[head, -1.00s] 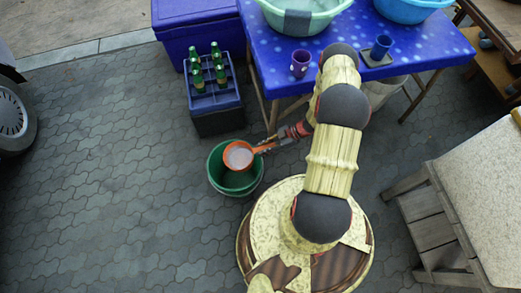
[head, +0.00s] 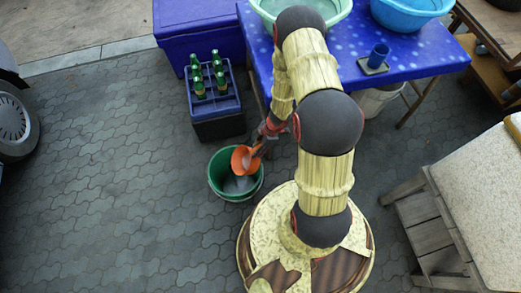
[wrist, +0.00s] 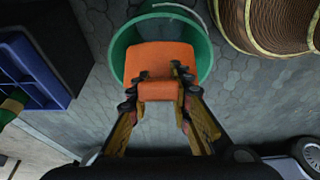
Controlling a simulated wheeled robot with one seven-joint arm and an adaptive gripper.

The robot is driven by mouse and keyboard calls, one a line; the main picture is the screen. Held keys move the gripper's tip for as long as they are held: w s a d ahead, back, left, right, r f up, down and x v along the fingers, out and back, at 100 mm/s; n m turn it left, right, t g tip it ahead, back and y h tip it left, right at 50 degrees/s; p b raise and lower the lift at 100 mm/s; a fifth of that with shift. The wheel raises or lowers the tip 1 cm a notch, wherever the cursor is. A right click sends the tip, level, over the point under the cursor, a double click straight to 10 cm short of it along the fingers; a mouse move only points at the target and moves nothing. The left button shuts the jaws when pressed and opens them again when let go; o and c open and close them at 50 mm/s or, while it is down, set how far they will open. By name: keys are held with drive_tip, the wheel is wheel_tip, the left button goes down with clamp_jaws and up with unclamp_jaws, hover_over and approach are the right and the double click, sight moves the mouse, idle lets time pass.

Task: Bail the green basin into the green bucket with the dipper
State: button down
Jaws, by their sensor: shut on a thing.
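The orange dipper (head: 241,159) is tipped steeply over the green bucket (head: 214,180), its bowl turned down toward the bucket's inside. Grey liquid (head: 239,185) shows in the bucket below the bowl. My gripper (head: 259,148) is shut on the dipper at the bucket's upper right. In the wrist view, my gripper (wrist: 160,92) grips the orange dipper (wrist: 163,57), with the green bucket's rim (wrist: 204,52) around and behind it.
A blue bottle crate (head: 218,103) with several green bottles stands just above the bucket. The blue table (head: 434,52) holds a blue cup (head: 379,55) and a blue basin (head: 408,12). A wooden stool (head: 425,225) stands at right. Paving left of the bucket is clear.

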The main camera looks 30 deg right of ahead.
drive_tip(key=r, duration=0.1)
drive_tip(key=a+h+p, duration=0.1)
drive_tip(key=r+h+p, duration=0.1)
drive_tip(key=shift+w+a+r+g, duration=0.25)
drive_tip(key=shift+a+r+g, duration=0.05)
drive_tip(key=shift+a+g, duration=0.1)
drive_tip(key=w+a+r+g+h+p, duration=0.1)
drive_tip(key=a+h+p, duration=0.5)
drive_tip(key=p, duration=1.2)
drive_tip(key=shift+w+a+r+g, duration=0.5)
drive_tip(key=shift+w+a, duration=0.45)
drive_tip(key=shift+a, duration=0.4)
drive_tip(key=shift+r, duration=0.1)
